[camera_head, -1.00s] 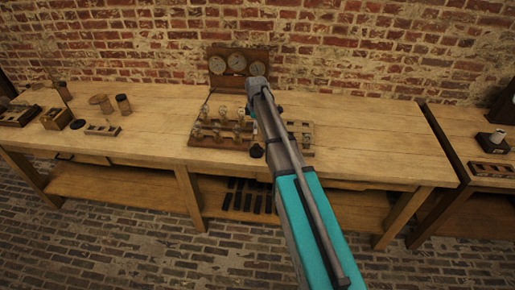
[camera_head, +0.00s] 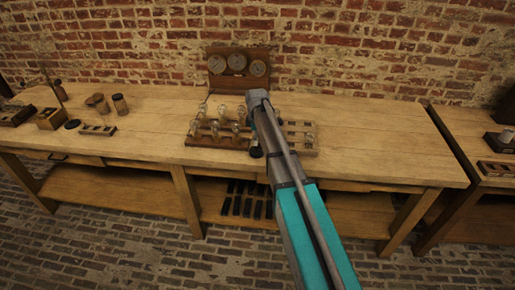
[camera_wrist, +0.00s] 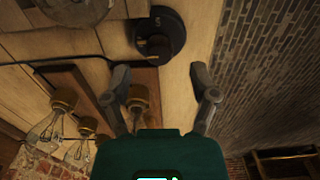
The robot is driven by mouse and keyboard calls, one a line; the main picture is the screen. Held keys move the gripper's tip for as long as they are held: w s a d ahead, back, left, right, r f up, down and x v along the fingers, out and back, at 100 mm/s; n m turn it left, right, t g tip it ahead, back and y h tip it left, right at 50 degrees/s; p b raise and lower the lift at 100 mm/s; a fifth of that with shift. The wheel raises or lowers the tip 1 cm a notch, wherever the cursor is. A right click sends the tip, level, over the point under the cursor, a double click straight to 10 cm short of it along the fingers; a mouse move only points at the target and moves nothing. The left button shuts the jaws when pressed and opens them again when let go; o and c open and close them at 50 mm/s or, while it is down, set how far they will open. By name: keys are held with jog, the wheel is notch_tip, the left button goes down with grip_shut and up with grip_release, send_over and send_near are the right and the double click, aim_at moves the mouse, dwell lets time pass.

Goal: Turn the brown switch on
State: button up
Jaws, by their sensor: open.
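In the wrist view, a round black switch base (camera_wrist: 172,25) with a dark brown knob (camera_wrist: 153,47) sits on the pale wood bench. A small mark like an "S" shows on the base. My gripper (camera_wrist: 160,85) is open and empty, its two fingers spread below the switch in the picture, apart from the knob. In the head view, a small black round thing (camera_head: 256,152) at the bench's front, beside my arm, looks like the same switch. My fingers are hidden behind my arm there. I cannot tell the switch's setting.
A wooden board with several glass bulbs (camera_wrist: 50,128) lies close to the left finger. A cable (camera_wrist: 60,61) runs near the switch. A gauge panel (camera_head: 240,82) stands at the back. Slotted racks (camera_head: 302,140) lie right of my arm. The bench's right end is clear.

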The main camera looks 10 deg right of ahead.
jog(key=shift+f+b, duration=1.4)
jog(key=shift+f, duration=0.3)
